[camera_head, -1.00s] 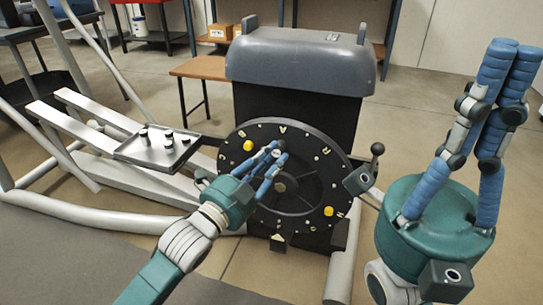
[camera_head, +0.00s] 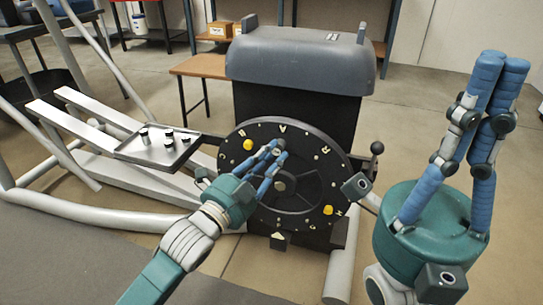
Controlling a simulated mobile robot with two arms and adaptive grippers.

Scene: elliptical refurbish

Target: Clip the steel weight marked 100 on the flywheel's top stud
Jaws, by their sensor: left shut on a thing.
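The flywheel (camera_head: 300,222) is a dark upright disc with yellow letters around its rim, under a grey housing. Yellow pieces sit on its upper left (camera_head: 248,144) and lower right (camera_head: 328,210). My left gripper (camera_head: 281,166) is in front of the disc near its middle, shut on a small grey piece that its fingers largely hide; I cannot read any mark on it. Several small steel weights (camera_head: 168,140) with dark tops stand on a tray (camera_head: 150,158) to the left; their marks are too small to read. My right gripper (camera_head: 503,62) is shut and empty, pointing up at the right.
A black-knobbed lever (camera_head: 377,148) stands just right of the flywheel. The pale frame tube (camera_head: 120,217) runs along the floor at the left. A wooden bench (camera_head: 200,66) and shelves with boxes are behind. The floor at the back right is clear.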

